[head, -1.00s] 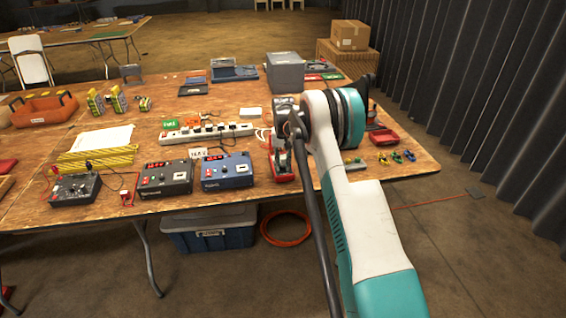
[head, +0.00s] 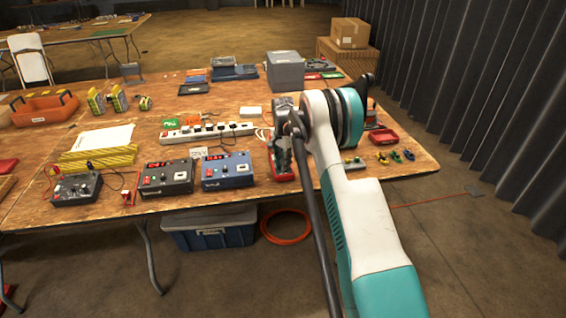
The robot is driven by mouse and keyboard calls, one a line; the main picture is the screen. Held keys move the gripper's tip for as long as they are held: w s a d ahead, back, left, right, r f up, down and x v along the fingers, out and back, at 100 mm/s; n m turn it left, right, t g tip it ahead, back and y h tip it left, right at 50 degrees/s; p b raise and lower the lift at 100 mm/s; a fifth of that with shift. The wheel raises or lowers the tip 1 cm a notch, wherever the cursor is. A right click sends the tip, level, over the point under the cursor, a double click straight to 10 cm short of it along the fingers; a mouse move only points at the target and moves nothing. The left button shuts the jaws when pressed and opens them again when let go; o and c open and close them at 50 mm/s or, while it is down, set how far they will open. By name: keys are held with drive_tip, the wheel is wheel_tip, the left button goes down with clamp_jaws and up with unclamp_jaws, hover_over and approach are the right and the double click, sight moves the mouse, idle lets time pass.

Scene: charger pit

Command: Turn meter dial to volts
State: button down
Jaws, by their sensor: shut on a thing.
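A red-cased meter (head: 284,178) lies near the front edge of the wooden table, right of the blue box. Its face and dial are mostly hidden under my gripper and wrist. My gripper (head: 281,160) points down onto the meter from above. Its dark fingers are shut on what appears to be the meter's dial. The dial's pointer and markings cannot be seen, so its setting cannot be told.
A blue box (head: 227,171) and a dark box (head: 166,177) with red displays stand left of the meter. A white power strip (head: 207,132) lies behind. A grey bin (head: 285,71) stands farther back. Small colored clips (head: 396,157) and a red tray (head: 384,137) are at right.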

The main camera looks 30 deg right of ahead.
drive_tip(key=shift+m, duration=0.3)
drive_tip(key=c, duration=1.4)
unclamp_jaws()
wheel_tip(320, 180, up, 12)
